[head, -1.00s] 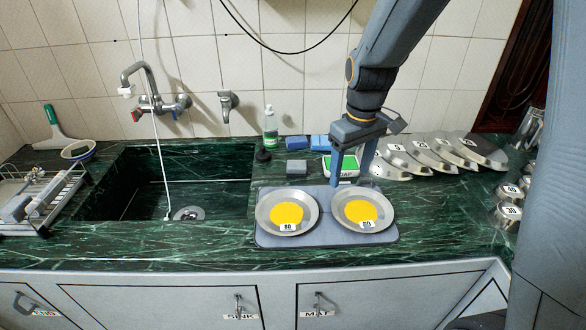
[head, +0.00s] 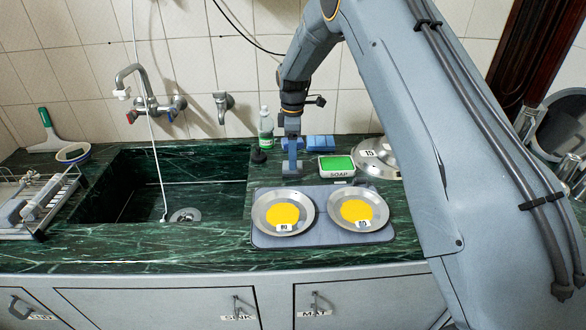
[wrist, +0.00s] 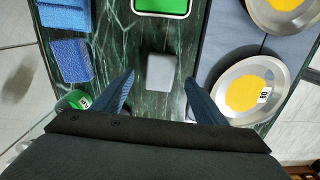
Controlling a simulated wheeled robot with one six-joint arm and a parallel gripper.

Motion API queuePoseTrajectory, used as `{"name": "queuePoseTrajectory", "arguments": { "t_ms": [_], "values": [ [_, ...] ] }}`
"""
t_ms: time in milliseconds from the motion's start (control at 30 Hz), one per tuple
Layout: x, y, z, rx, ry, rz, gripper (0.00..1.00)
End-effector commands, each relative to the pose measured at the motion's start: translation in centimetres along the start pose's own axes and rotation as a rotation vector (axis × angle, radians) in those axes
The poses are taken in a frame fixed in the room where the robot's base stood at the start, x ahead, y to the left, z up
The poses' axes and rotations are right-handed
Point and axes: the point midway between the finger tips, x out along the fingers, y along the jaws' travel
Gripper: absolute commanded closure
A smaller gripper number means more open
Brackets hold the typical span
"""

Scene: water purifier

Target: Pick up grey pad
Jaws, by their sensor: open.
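The grey pad (wrist: 160,72) is a small grey block lying on the green marble counter. In the wrist view it sits just ahead of and between the two blue fingers of my gripper (wrist: 158,98), which are spread apart with nothing between the tips. In the head view my gripper (head: 292,170) points down at the counter behind the plates. There the pad is mostly hidden by my gripper.
Two plates with yellow centres (head: 283,212) (head: 357,210) lie on a blue-grey mat (head: 325,238) in front. A green soap box (head: 337,166) stands to the right. Blue sponges (head: 321,143) and a bottle (head: 266,128) are behind. The sink (head: 125,195) is left.

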Motion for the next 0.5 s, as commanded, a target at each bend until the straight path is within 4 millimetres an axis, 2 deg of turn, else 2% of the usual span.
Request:
{"name": "queuePoseTrajectory", "arguments": {
  "t_ms": [300,500],
  "values": [
    [3.6,-0.2,-0.1,0.002,0.0,-0.001,0.34],
    [4.9,-0.1,-0.1,0.002,0.0,0.0,0.34]
  ]
}}
